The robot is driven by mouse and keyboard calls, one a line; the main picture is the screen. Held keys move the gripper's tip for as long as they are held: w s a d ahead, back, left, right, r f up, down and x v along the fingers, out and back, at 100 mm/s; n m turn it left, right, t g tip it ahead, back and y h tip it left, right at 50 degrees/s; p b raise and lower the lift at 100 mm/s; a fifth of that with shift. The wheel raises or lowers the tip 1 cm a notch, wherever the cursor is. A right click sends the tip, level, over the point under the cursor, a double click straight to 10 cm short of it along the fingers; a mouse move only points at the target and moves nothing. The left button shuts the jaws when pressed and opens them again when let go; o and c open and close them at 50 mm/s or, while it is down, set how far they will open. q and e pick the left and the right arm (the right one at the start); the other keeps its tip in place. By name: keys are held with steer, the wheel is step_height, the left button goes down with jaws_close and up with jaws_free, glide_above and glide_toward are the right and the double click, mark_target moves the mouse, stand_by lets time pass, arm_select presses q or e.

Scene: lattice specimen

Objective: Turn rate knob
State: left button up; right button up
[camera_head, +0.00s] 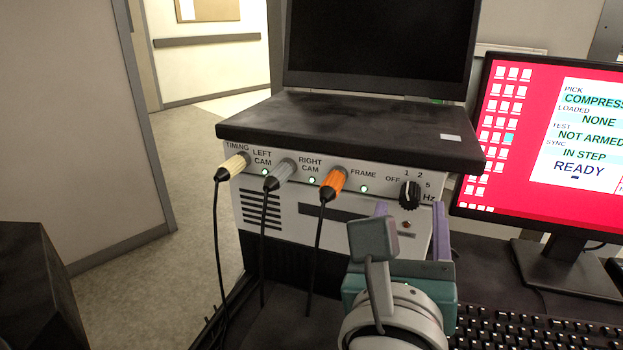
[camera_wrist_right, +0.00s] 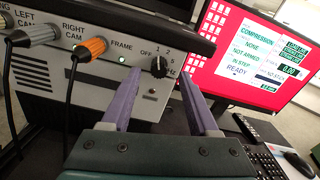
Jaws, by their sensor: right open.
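The rate knob (camera_head: 410,194) is a small black knob with a white line on the right of the grey box's front, with OFF, 1, 2, 5 and Hz marked around it. Its line appears to point up, near 1. It also shows in the right wrist view (camera_wrist_right: 158,67). My right gripper (camera_head: 412,220) is open and empty, its two purple fingers (camera_wrist_right: 158,84) spread left and right just in front of and below the knob, apart from it. My left gripper is not in view.
The grey box (camera_head: 325,228) carries a dark laptop (camera_head: 375,50). Yellow, grey and orange plugs (camera_head: 333,182) with hanging black cables sit left of the knob. A red-screened monitor (camera_head: 535,200) and keyboard (camera_head: 535,330) stand at the right. Open floor lies left.

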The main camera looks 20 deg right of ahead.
mark_target(410, 196)
steer(key=shift+x, duration=1.25)
steer(key=shift+a, duration=0.1)
jaws_close()
